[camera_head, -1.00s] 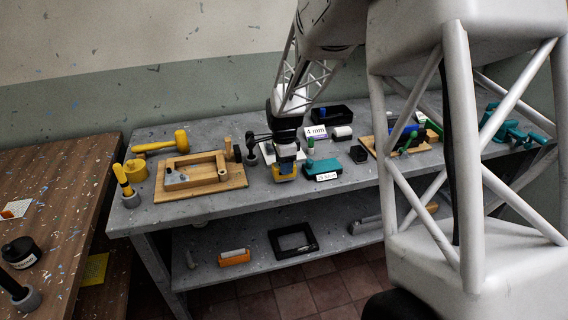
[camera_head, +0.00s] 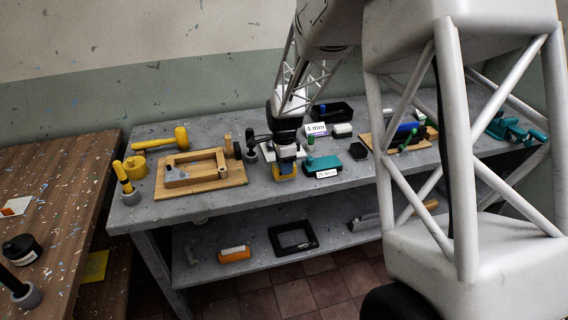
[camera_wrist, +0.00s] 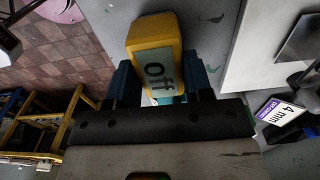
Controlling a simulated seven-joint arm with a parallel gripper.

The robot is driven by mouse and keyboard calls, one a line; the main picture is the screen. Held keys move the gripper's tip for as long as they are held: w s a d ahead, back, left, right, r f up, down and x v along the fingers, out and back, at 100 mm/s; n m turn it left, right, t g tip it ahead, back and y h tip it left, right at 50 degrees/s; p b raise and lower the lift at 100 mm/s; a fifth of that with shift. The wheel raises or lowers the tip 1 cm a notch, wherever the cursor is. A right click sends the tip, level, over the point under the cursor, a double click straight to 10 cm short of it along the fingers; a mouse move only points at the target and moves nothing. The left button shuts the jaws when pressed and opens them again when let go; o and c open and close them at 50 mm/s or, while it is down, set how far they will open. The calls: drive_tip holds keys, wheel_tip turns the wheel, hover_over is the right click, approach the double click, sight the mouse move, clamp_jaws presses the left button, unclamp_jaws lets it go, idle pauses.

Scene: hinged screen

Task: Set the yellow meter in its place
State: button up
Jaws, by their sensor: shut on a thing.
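The yellow meter (camera_wrist: 155,41) is held between the two dark blue fingers of my gripper (camera_wrist: 160,82) in the wrist view. Its pale face reads "Off". In the head view the meter (camera_head: 285,170) shows under my gripper (camera_head: 286,157), near the front edge of the grey workbench (camera_head: 258,195). I cannot tell whether its underside touches the bench. My gripper hides its upper part in the head view. I cannot tell which spot is its place.
A teal block with a white label (camera_head: 322,165) stands just right of the meter. A wooden board with a frame (camera_head: 235,176) lies to the left, with a yellow mallet (camera_head: 165,142) behind. A "4 mm" sign (camera_head: 316,129) stands behind. The lower shelf holds a black tray (camera_head: 293,237).

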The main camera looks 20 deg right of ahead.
drive_tip(key=o, duration=1)
drive_tip(key=shift+r, duration=0.1)
drive_tip(key=shift+r, duration=3.75)
